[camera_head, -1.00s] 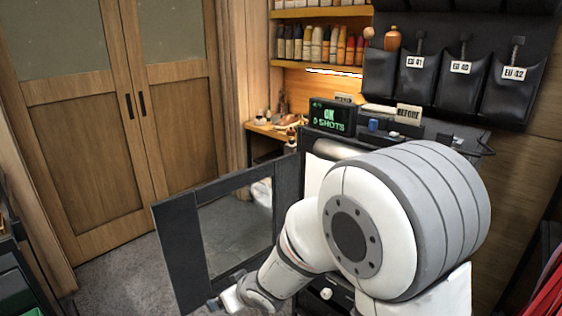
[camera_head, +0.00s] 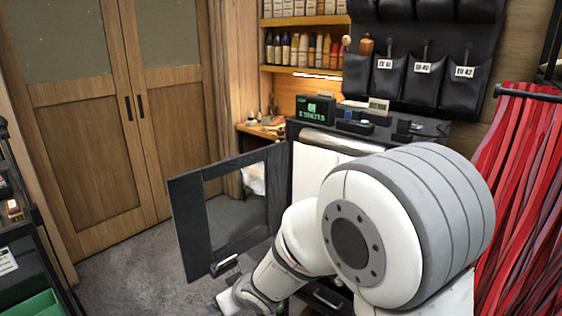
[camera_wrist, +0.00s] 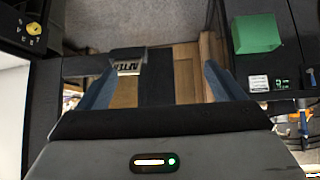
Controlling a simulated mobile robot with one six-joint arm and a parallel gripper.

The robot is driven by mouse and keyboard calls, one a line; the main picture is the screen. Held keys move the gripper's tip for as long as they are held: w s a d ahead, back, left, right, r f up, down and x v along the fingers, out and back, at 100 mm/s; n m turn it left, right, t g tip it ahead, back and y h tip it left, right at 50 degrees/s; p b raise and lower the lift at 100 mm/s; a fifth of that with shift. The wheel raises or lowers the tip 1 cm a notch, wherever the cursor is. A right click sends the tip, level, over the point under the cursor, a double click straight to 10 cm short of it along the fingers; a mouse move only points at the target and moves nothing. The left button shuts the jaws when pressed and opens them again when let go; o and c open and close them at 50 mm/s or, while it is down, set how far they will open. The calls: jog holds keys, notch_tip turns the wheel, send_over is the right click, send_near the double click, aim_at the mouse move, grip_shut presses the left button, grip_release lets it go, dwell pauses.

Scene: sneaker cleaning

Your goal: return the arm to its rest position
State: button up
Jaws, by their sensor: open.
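My gripper (camera_wrist: 157,78) shows in the wrist view with its two bluish fingers spread wide apart. It is open, and nothing is seen held between the fingers. In the head view my white and grey arm fills the lower right and bends down to the left. Its far end is low in the picture, close below the open dark-framed cabinet door (camera_head: 190,232). I cannot make out the fingers there. The door's handle (camera_head: 225,265) shows just above the arm's end, and I see a gap between them.
Behind my arm stands a dark cabinet with a green-lit display (camera_head: 316,108) on top. Red straps (camera_head: 525,170) hang at the right. A dark rack with a green bin (camera_head: 36,303) is at the left edge. Grey floor (camera_head: 130,265) is free before the wooden doors (camera_head: 120,110).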

jog(key=s+d+r+m+h, duration=0.1)
jog(key=d+r+m+h, duration=0.15)
jog(key=d, duration=0.65)
jog(key=s+d+r+m+h, duration=0.15)
jog(key=d+r, duration=0.25)
jog(key=d, duration=0.5)
jog(key=s+d+r+m+g, duration=0.2)
jog(key=s+d, duration=0.2)
jog(key=s, duration=0.3)
jog(key=s+d+r+m+g+h, duration=0.1)
jog(key=s+d+r+m+g, duration=0.1)
jog(key=s+d, duration=0.3)
jog(key=shift+s+r+h, duration=0.2)
jog(key=shift+s+h, duration=0.1)
jog(key=shift+s, duration=0.75)
jog(key=shift+d+r, duration=0.1)
